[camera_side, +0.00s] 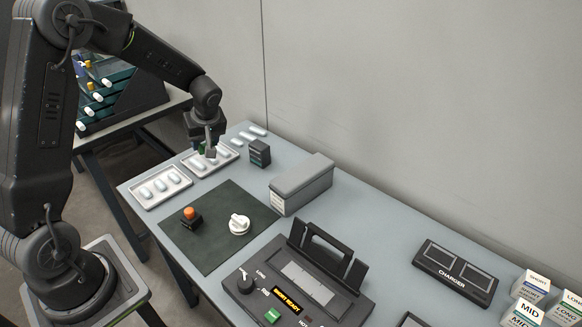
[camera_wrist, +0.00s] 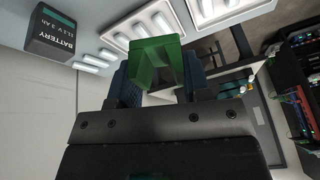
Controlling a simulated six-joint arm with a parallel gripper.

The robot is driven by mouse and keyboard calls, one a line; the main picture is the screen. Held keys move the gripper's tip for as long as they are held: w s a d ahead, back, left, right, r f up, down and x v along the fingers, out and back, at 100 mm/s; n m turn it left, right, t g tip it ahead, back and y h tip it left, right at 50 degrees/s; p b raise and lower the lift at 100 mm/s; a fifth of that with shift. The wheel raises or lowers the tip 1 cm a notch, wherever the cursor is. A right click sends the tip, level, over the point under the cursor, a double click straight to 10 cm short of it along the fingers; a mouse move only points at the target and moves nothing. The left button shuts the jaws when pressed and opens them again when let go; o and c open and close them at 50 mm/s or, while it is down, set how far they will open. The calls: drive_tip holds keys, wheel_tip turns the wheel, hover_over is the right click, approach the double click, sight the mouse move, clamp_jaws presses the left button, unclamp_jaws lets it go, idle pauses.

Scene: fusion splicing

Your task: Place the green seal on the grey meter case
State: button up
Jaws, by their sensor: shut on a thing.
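My gripper (camera_side: 208,152) is shut on the green seal (camera_wrist: 155,62), a green block between the two dark fingers in the wrist view. In the side view only a small green patch of the seal (camera_side: 202,147) shows beside the fingers. My gripper is over the back white tray; how far above it I cannot tell. The grey meter case (camera_side: 301,182), a long grey box with a lighter label on its near end, stands to the right, apart from my gripper. Its top looks bare.
White trays with white capsules lie beneath and in front of my gripper, including the front tray (camera_side: 161,187). A black battery (camera_side: 260,153) stands between gripper and case. A dark mat (camera_side: 218,228) holds an orange-topped button and a white knob. The splicer (camera_side: 300,280) stands right.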

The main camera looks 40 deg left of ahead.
drive_tip(key=w+d+r+m+t+h, duration=0.1)
drive_tip(key=w+d+r+m, duration=0.15)
drive_tip(key=d, duration=0.25)
drive_tip(key=w+d+r+m+t, duration=0.2)
drive_tip(key=d+r+m, duration=0.15)
drive_tip(key=d, duration=0.25)
hover_over(288, 178)
drive_tip(key=s, duration=0.1)
drive_tip(key=shift+n, duration=0.3)
drive_tip(key=f, duration=0.6)
drive_tip(key=shift+s+d, duration=0.15)
drive_tip(key=shift+d, duration=0.2)
drive_tip(key=shift+d+f, duration=0.15)
drive_tip(key=shift+f, duration=1.9)
drive_tip(key=shift+f, duration=0.1)
drive_tip(key=o, duration=0.9)
drive_tip(key=v, duration=1.2)
drive_tip(key=shift+r, duration=0.2)
